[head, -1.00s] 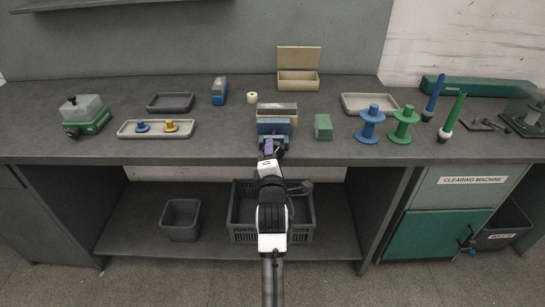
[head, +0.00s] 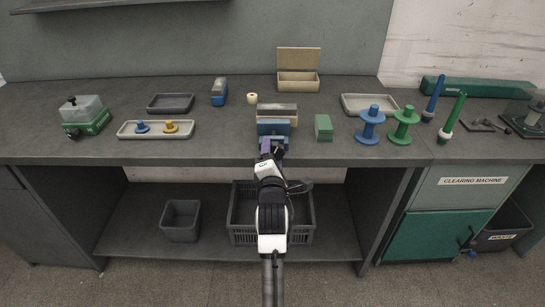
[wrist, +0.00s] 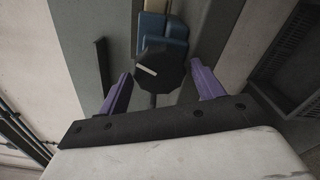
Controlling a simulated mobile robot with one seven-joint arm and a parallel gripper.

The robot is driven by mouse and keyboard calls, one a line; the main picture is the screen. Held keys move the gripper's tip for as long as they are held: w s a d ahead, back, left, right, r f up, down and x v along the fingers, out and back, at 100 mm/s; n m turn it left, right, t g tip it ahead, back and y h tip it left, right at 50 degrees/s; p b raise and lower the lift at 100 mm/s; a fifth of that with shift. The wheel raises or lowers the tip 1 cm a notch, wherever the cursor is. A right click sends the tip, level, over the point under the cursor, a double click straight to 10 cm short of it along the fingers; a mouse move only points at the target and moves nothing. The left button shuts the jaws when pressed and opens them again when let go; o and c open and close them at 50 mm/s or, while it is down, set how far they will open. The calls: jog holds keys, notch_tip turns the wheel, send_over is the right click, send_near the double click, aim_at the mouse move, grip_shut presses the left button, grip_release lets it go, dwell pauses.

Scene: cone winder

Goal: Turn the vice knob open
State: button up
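The blue vice (head: 273,127) stands at the front edge of the bench, with a pale block and dark-topped piece (head: 277,111) at its back. In the wrist view the vice's blue body (wrist: 153,25) shows behind a black, many-sided knob (wrist: 160,68) with a white line mark, tilted in the picture. My gripper (head: 272,145) is at the front of the vice. Its two purple fingers are spread, one on each side of the knob, with a visible gap on both sides. I cannot tell how deep the knob sits between them.
A green block (head: 323,127) stands just right of the vice. A grey tray (head: 128,132) with small blue and yellow pieces lies to the left. Blue (head: 370,125) and green (head: 404,125) spools stand farther right. A dark crate (head: 271,237) sits on the shelf below.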

jog(key=shift+o, duration=0.5)
jog(key=s, duration=1.3)
jog(key=shift+s, duration=0.4)
